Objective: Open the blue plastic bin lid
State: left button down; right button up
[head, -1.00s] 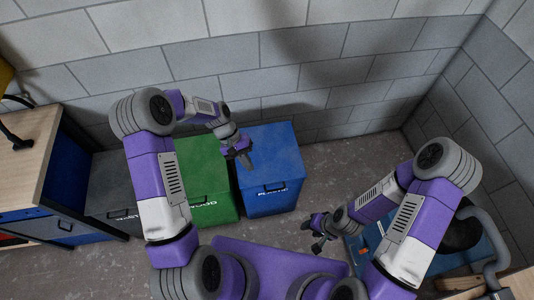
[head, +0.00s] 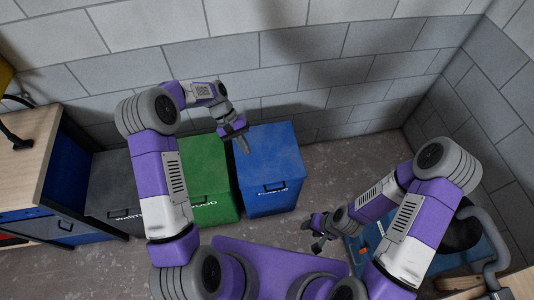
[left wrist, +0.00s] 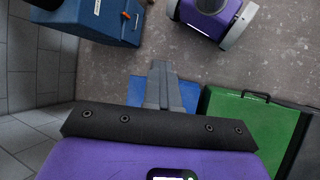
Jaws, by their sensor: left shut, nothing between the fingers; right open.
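The blue plastic bin (head: 272,190) stands on the floor by the back wall, its lid closed, with a dark handle and white lettering on the front. My left gripper (head: 244,147) is shut and empty, above the gap between the blue bin's lid and the green bin. In the left wrist view my left gripper's fingers (left wrist: 162,72) are together, and part of the blue bin (left wrist: 138,86) shows behind them. Whether they touch the lid cannot be told. My right gripper (head: 318,244) is open and empty, low on the right, away from the bin.
The green bin (head: 205,170) stands close on the left of the blue bin, and a grey bin (head: 112,180) left of that. A wooden-topped workbench (head: 25,150) is at far left. A blue object (left wrist: 95,20) shows at upper left in the wrist view. Floor right of the blue bin is clear.

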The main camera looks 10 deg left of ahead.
pick_arm(q)
jog(key=w+a+r+g, duration=0.1)
jog(key=w+a+r, duration=0.2)
jog(key=w+r, duration=0.3)
jog(key=shift+w+h, duration=0.3)
jog(key=shift+w, duration=0.15)
pick_arm(e)
jog(key=shift+r, duration=0.1)
pick_arm(q)
jog(key=c, duration=1.4)
grip_release()
jog(key=shift+f, duration=0.1)
